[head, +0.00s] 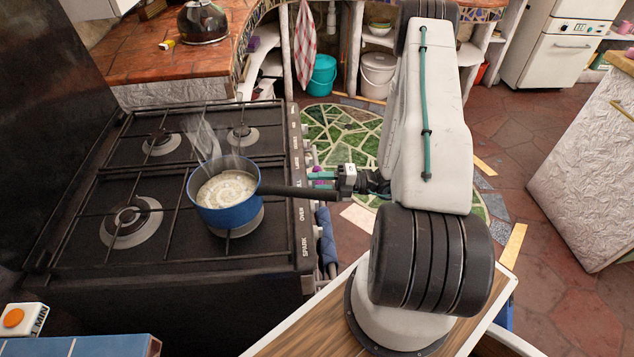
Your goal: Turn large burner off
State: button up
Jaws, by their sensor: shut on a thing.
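The stove (90,255) is at the left, with a row of knobs along its right-hand front edge and white labels on top of that edge. A blue pot (225,215) of steaming, bubbling pale food stands on the near right burner (240,229), which is mostly hidden under it. My gripper (320,178) is at the knob row, just beyond the pot's black handle (295,191). Its fingers are shut on a stove knob, which is mostly hidden; I cannot read which label belongs to it. No flame can be made out.
The pot handle juts over the stove edge close to my gripper. A blue cloth (326,240) hangs on the stove front. A kettle (202,22) stands on the tiled counter (130,60) behind. Open floor lies to the right.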

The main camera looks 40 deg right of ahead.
jog(key=shift+f+m, duration=0.1)
jog(key=shift+m, duration=1)
jog(key=o, duration=0.9)
jog(key=shift+o, duration=0.2)
jog(key=v, duration=0.7)
jog(key=shift+s+d, duration=0.25)
jog(key=shift+s, duration=0.05)
